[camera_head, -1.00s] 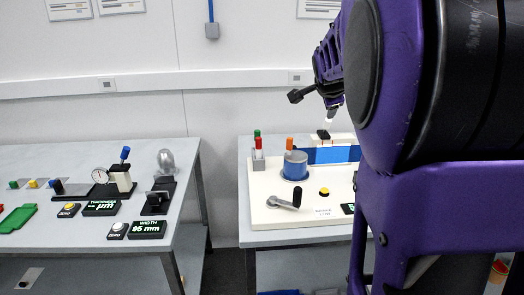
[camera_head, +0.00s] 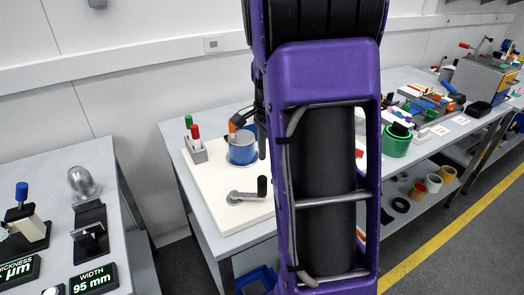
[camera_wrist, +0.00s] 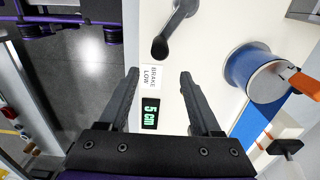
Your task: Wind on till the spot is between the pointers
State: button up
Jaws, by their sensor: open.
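The winder is a white board (camera_head: 205,190) with a crank (camera_head: 250,193), its black knob upright, and a blue drum (camera_head: 242,150) with an orange handle. In the wrist view, the crank (camera_wrist: 178,28) is at the top, the drum (camera_wrist: 262,72) at right and blue film (camera_wrist: 250,122) below it. A green display (camera_wrist: 150,112) reads 5 cm. My gripper (camera_wrist: 159,74) is open and empty over the board, pointing toward the crank and apart from it. It shows partly beside my arm in the head view (camera_head: 261,138).
A grey holder (camera_head: 195,150) with green and red pens stands at the board's back left. The left bench (camera_head: 98,165) carries gauges and a display (camera_head: 94,279) reading 95 mm. A gap separates the benches. The right bench has a green tub (camera_head: 397,142) and several tools.

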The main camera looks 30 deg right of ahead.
notch_tip(320, 180, down, 9)
jog(key=b, duration=0.8)
jog(key=shift+s+f, duration=0.1)
jog(key=shift+f, duration=0.1)
jog(key=shift+r+p, duration=0.55)
jog(key=shift+r, duration=0.1)
jog(key=shift+c, duration=1.1)
grip_shut()
